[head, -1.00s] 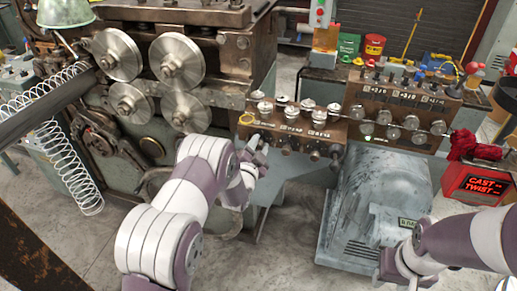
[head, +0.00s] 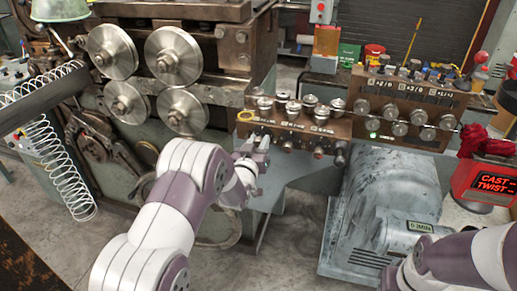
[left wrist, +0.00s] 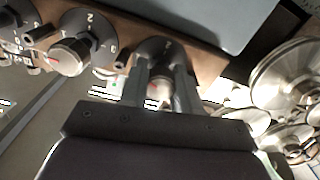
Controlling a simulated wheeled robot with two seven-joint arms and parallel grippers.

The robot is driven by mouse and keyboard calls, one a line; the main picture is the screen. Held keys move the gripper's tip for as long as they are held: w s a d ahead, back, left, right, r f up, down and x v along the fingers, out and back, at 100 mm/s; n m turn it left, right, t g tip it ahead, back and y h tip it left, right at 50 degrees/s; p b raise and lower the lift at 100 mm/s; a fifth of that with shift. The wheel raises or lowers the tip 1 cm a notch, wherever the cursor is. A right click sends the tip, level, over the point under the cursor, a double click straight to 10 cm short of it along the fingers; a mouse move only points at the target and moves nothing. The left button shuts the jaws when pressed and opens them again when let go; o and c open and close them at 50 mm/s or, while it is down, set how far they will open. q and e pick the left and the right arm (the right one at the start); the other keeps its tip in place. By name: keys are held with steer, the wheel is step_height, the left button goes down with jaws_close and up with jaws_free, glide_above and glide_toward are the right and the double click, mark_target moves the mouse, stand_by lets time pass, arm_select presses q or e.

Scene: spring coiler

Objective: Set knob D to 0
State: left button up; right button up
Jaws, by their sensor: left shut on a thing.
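The brown control panel (head: 345,130) has a row of knobs along its lower front, whose letters I cannot read, so I cannot tell which is D. My left gripper (head: 262,150) is at the left end of that row. In the left wrist view my left gripper (left wrist: 158,88) has its two fingers on either side of a pale knob (left wrist: 156,92) with a red mark, shut on it. My right gripper's fingers are not visible.
Large steel rollers (head: 175,56) and a wire coil (head: 60,165) are at the left. A grey motor housing (head: 385,200) stands below the panel. A second knob panel (head: 405,95) is behind at the right, near a red CAST/TWIST display (head: 488,184).

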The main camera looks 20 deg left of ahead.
arm_select(q)
steer(key=n+b, duration=0.4)
steer(key=n, duration=0.2)
steer(key=shift+f, duration=0.15)
steer(key=n+b, duration=0.3)
steer(key=n, duration=0.2)
steer(key=shift+n, duration=0.4)
steer(key=n+b, duration=0.2)
steer(key=n, duration=0.3)
steer(key=n+b, duration=0.2)
steer(key=n, duration=0.3)
steer(key=shift+n, duration=0.4)
steer(key=o, duration=1.1)
steer(key=shift+c, duration=0.2)
